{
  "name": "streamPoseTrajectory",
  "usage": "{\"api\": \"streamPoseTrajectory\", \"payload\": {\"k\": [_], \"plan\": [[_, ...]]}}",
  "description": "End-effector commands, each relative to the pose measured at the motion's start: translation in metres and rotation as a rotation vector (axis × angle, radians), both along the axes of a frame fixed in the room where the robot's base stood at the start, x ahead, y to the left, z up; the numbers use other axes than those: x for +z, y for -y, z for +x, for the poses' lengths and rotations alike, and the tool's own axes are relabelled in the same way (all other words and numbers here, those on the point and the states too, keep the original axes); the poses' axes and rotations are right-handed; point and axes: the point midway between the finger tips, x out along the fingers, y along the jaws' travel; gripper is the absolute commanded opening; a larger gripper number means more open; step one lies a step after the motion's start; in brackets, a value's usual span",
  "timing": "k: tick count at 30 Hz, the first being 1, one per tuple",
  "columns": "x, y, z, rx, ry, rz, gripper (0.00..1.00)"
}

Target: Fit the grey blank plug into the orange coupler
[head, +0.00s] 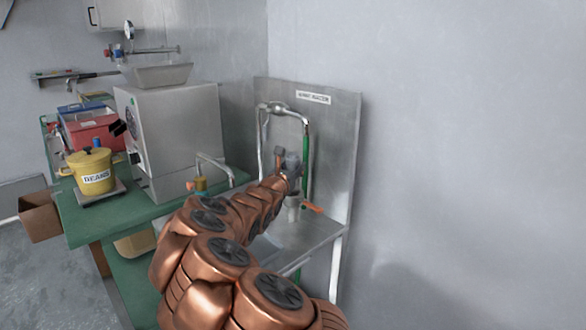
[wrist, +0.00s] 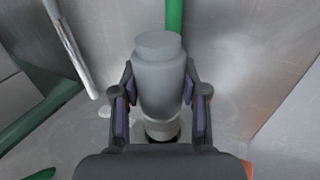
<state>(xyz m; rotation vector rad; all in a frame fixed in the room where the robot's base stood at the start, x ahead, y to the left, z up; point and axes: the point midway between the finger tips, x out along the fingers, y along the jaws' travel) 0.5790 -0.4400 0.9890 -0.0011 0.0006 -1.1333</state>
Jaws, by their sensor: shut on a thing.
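My gripper (wrist: 160,92) is shut on the grey blank plug (wrist: 158,70), a smooth cylinder with a narrower end, held between both finger pads in the wrist view. In the head view my gripper (head: 291,166) is at the steel stand, partly hidden by my arm. A pale round fitting (head: 293,206) shows just below it. An orange part (head: 313,207) sticks out to the right there, likely the coupler's; its edge also shows in the wrist view (wrist: 248,170). In the wrist view a metallic ring (wrist: 162,131) shows past the plug's lower end. I cannot tell whether they touch.
A green pipe (head: 306,160) and a silver bent pipe (head: 262,135) run up the steel back panel (head: 340,130). The wall on the right is bare.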

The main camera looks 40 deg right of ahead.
Motion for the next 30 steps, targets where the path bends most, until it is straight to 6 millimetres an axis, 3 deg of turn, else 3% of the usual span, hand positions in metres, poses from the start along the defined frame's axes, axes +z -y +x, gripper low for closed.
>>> {"api": "streamPoseTrajectory", "payload": {"k": [30], "plan": [[-0.0075,0.0002,-0.0001,0.0,0.001,-0.002,0.0]]}}
